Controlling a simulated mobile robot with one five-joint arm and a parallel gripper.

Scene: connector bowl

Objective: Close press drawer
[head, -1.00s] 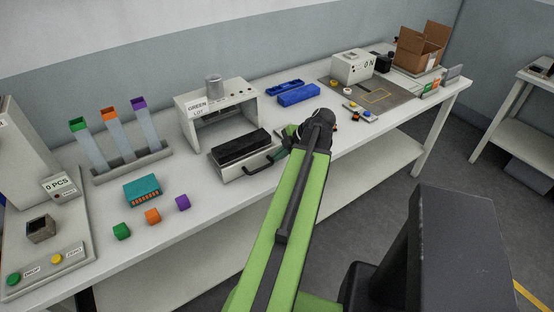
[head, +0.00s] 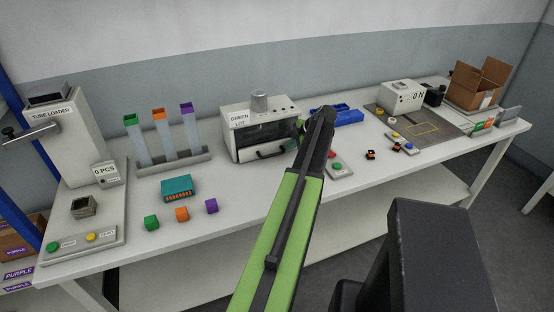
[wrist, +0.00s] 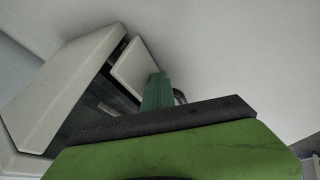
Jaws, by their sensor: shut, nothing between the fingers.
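The press (head: 231,147) is a white box with a "GREEN LOT" label and a grey cylinder on top, at the middle of the bench. Its drawer, with a dark handle (head: 271,154), sits largely inside the housing in the head view. In the wrist view, the drawer's pale front panel (wrist: 133,70) stands a little off the press housing (wrist: 60,88), with a dark gap between. My gripper (wrist: 158,82) is shut and empty, its green fingers at the drawer front near the handle. Contact is unclear. In the head view my arm hides the fingertips.
Green, orange and purple cubes (head: 182,214) and a teal block (head: 177,188) lie left of the press. A tube rack (head: 173,163) stands behind them. A blue tray (head: 348,117) and a red-and-green button box (head: 340,167) are to the right.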

